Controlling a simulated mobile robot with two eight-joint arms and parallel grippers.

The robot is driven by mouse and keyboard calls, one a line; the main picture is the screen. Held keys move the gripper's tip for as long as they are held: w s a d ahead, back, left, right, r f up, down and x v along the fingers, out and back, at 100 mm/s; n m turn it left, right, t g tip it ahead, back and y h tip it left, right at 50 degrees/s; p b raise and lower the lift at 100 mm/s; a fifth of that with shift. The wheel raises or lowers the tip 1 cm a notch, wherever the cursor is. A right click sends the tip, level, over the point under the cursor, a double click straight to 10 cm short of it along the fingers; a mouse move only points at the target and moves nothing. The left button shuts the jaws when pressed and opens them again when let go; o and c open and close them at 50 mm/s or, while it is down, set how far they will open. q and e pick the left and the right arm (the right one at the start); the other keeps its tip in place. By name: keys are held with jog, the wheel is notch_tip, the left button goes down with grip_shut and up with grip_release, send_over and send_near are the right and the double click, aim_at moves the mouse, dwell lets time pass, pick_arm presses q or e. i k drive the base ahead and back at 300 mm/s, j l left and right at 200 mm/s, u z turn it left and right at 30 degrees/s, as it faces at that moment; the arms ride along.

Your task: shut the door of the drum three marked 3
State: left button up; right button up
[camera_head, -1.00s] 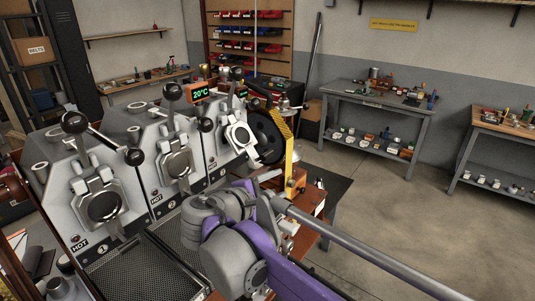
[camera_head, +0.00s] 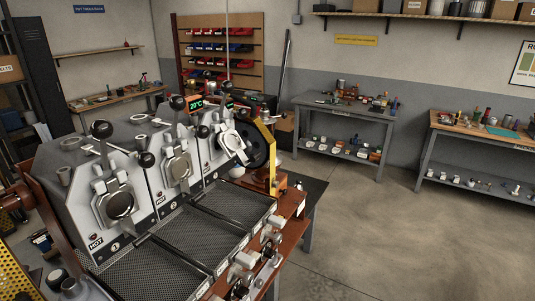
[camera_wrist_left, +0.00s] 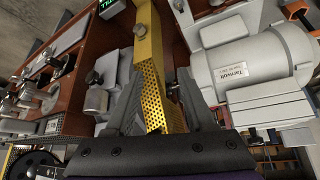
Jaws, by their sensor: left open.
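The roaster has three drums in a row in the head view. Plates 1 and 2 are readable on the nearer drums, so drum three (camera_head: 210,150) is the farthest one. Its door (camera_head: 232,141) has a pale frame and sits out from the drum face at an angle, so it looks open. The doors of drum one (camera_head: 119,204) and drum two (camera_head: 180,167) lie flat against their fronts. In the left wrist view my left gripper (camera_wrist_left: 160,72) is open, with a yellow perforated guard (camera_wrist_left: 153,82) showing between its fingers. The drum three door cannot be made out there.
A black wheel (camera_head: 258,147) and a yellow guard (camera_head: 266,138) stand just right of drum three. Mesh trays (camera_head: 205,228) lie before the drums. In the wrist view, a grey motor housing (camera_wrist_left: 250,62) is close right of my fingers. Open floor (camera_head: 400,230) lies to the right.

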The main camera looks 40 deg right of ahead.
aim_at(229, 139)
jog(key=l+z, duration=0.2)
jog(key=l, duration=0.7)
jog(key=l+z, duration=0.2)
jog(key=l, duration=0.7)
jog(key=i, duration=0.05)
